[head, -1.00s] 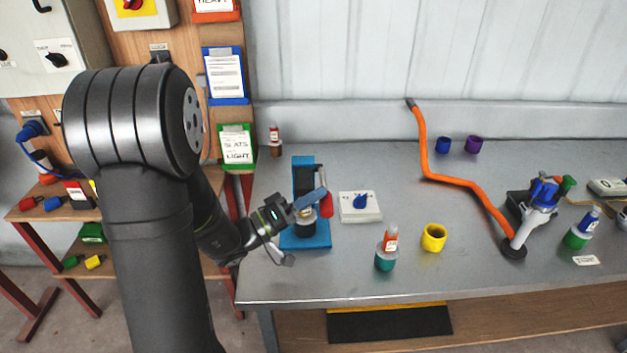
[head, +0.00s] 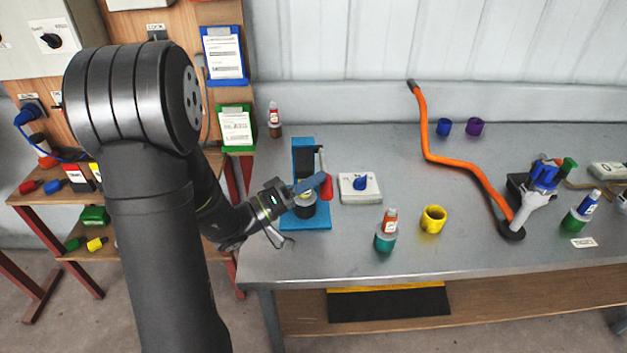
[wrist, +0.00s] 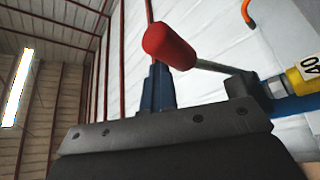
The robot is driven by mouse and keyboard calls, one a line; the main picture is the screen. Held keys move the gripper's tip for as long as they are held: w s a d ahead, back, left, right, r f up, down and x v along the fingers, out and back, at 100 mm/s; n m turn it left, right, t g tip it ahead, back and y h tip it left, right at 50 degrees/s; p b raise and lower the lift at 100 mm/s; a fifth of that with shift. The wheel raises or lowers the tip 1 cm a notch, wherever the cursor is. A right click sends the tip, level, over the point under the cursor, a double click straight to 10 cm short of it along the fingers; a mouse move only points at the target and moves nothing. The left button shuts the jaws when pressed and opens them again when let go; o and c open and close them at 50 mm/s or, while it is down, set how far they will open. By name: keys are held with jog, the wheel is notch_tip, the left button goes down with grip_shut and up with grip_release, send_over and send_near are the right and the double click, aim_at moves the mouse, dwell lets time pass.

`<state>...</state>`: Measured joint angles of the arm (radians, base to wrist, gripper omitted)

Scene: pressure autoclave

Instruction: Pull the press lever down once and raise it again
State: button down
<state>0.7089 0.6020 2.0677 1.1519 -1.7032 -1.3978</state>
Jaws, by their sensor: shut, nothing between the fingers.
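A white box with a blue knob (head: 360,186) sits just right of the press. An orange hose (head: 445,165) crosses the bench.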

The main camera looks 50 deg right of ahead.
jog(key=w+a+f, duration=0.1)
jog(key=w+a, duration=0.5)
jog(key=w, duration=0.1)
jog(key=shift+a, duration=0.25)
